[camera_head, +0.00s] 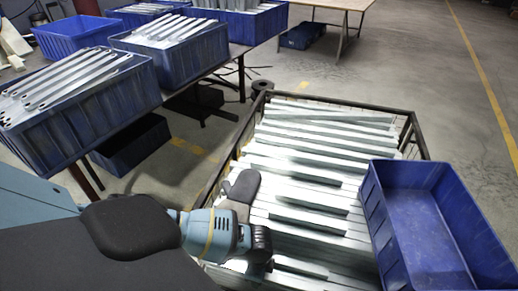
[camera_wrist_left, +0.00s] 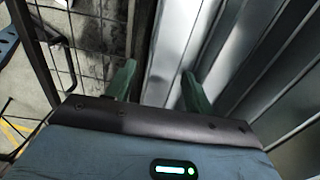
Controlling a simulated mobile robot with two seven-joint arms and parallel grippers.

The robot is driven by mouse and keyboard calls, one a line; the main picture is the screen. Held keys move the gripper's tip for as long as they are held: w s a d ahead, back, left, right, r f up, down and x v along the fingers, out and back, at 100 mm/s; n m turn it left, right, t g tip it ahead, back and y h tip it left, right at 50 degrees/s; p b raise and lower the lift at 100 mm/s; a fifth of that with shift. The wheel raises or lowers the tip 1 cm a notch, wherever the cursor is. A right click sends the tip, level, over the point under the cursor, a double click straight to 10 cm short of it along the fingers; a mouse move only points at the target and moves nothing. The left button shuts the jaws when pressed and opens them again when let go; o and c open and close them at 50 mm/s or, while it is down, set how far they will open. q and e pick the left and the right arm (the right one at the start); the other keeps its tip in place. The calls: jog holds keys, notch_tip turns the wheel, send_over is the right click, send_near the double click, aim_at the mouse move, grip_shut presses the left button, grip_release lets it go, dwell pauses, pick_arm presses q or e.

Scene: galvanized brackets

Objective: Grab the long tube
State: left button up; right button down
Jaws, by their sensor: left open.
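Several long galvanized tubes (camera_head: 310,153) lie side by side in a dark metal crate (camera_head: 415,133) in the head view. They also fill the right side of the left wrist view (camera_wrist_left: 237,50). My left arm reaches over the crate's left part in the head view, where its fingertips are hidden. In the left wrist view my left gripper (camera_wrist_left: 158,85) is open, with two green fingers apart. Tubes show just beyond the fingers, and nothing is clearly held. Which tube is meant, I cannot tell. My right gripper is not in view.
An empty blue bin (camera_head: 425,205) sits at the crate's right side. Blue bins (camera_head: 100,115) with metal pieces stand on a table at the left. The crate's mesh wall (camera_wrist_left: 98,45) is close to my left gripper. Open floor lies behind the crate.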

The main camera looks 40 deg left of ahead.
pick_arm(q)
grip_shut()
dwell(0.3)
jog(key=shift+r, duration=0.1)
jog(key=shift+w+r, duration=0.1)
jog(key=shift+r, duration=0.4)
jog(key=r, duration=0.1)
jog(key=d+r+p, duration=0.1)
jog(key=shift+w+r, duration=0.1)
jog(key=shift+r, duration=0.25)
jog(key=w+d, duration=0.1)
jog(key=d, duration=0.6)
jog(key=w+d+r, duration=0.1)
jog(key=w+d, duration=0.1)
jog(key=d, duration=0.5)
jog(key=shift+w+d+r+b, duration=0.15)
jog(key=shift+w+d+b, duration=0.1)
jog(key=shift+d+b, duration=0.1)
